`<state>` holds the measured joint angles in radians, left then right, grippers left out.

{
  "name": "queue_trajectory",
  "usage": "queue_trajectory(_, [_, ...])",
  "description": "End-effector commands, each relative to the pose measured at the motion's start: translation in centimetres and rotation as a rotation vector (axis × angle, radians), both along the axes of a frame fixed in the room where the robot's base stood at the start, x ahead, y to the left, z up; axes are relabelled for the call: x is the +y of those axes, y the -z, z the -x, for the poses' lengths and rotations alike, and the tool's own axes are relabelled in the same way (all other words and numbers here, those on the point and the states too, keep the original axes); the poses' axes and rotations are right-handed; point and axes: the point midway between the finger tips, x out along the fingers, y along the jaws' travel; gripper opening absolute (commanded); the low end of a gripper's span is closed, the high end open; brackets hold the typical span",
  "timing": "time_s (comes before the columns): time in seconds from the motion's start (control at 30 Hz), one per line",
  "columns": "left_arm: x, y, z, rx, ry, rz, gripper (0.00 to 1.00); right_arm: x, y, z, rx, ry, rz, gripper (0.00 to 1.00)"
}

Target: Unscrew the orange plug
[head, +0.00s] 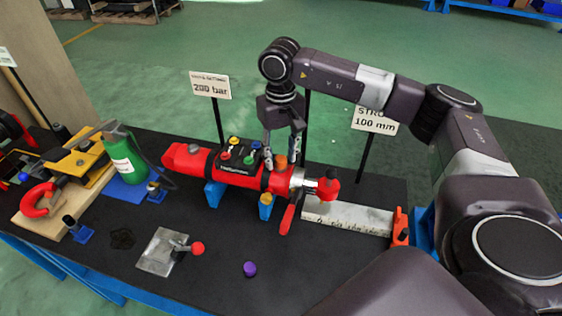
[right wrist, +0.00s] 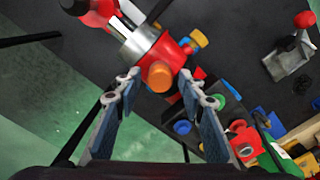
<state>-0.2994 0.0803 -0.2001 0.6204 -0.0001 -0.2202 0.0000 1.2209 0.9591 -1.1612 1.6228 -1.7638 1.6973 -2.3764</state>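The orange plug (head: 281,162) sits on top of the red cylinder (head: 240,172), near its silver collar. In the right wrist view the plug (right wrist: 159,77) shows its round end just beyond and between the fingertips. My right gripper (head: 281,150) is over the plug, pointing down. Its two fingers (right wrist: 160,92) are apart and nothing is held between them. Whether a fingertip touches the plug I cannot tell. My left gripper is in neither view.
Coloured caps (head: 238,150) sit on the cylinder beside the plug. Sign posts (head: 210,88) stand behind it. A ruler block (head: 345,216) lies to the right. A red-knobbed plate (head: 163,252) and purple cap (head: 250,268) lie in front. A green bottle (head: 124,160) stands left.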

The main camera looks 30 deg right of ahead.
Motion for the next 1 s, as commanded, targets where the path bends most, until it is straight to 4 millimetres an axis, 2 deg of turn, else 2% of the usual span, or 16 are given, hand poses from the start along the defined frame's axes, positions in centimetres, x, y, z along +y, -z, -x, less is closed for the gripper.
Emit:
queue_trajectory(0.1, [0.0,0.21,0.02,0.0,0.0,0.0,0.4,0.01,0.1,0.05,0.001,0.12,0.001,0.37])
queue_trajectory(0.37, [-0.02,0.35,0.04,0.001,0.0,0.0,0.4,0.01,0.06,0.03,0.001,0.259,0.0,0.37])
queue_trajectory(0.6, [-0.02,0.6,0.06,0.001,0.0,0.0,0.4,0.02,0.05,0.03,0.0,0.545,0.0,0.37])
queue_trajectory(0.87, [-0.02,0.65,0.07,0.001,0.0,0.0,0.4,0.0,0.01,0.03,0.001,0.682,0.001,0.37])
queue_trajectory(1.0, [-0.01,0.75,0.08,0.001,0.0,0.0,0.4,-0.01,0.06,0.04,0.001,0.844,0.001,0.37])
